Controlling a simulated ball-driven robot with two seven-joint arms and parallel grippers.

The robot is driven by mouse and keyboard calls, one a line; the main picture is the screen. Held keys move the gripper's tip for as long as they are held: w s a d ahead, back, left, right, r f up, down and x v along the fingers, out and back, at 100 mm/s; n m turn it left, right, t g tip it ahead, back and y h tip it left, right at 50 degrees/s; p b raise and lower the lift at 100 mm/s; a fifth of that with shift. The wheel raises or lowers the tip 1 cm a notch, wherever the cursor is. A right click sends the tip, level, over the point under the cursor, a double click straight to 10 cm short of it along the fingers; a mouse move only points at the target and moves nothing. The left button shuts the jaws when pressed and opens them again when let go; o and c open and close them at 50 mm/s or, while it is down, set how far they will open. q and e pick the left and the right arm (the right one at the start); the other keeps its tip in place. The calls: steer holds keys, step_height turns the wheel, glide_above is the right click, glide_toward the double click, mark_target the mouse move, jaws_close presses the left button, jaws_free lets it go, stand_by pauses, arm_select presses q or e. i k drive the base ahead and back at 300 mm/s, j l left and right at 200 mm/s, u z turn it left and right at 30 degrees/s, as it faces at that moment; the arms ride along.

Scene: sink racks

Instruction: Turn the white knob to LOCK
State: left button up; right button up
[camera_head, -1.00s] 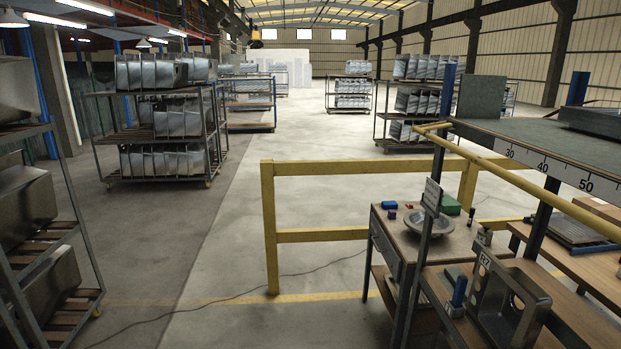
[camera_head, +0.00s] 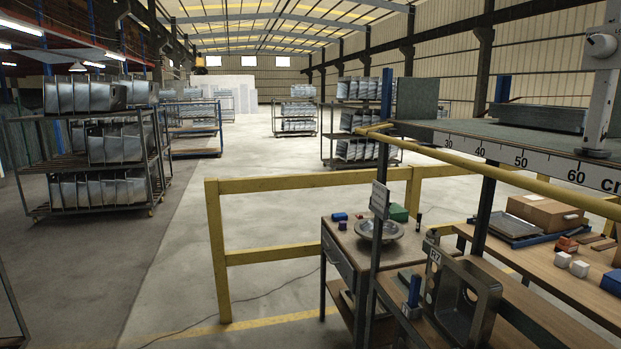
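A white round knob (camera_head: 601,45) shows at the upper right, near the picture's right edge. It is on a pale upright post (camera_head: 600,105) that stands on the grey raised shelf at the right. No LOCK marking can be read at this distance, and I cannot tell which way the knob is turned. Neither of my grippers is in view.
A yellow rail (camera_head: 465,158) runs along the front of the raised shelf (camera_head: 440,128). A yellow barrier (camera_head: 217,250) stands left of a small bench (camera_head: 340,232). A workbench (camera_head: 560,275) lies below the shelf. Open floor (camera_head: 170,270) lies left of the barrier.

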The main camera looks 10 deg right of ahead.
mark_target(599, 45)
steer(key=z, duration=1.6)
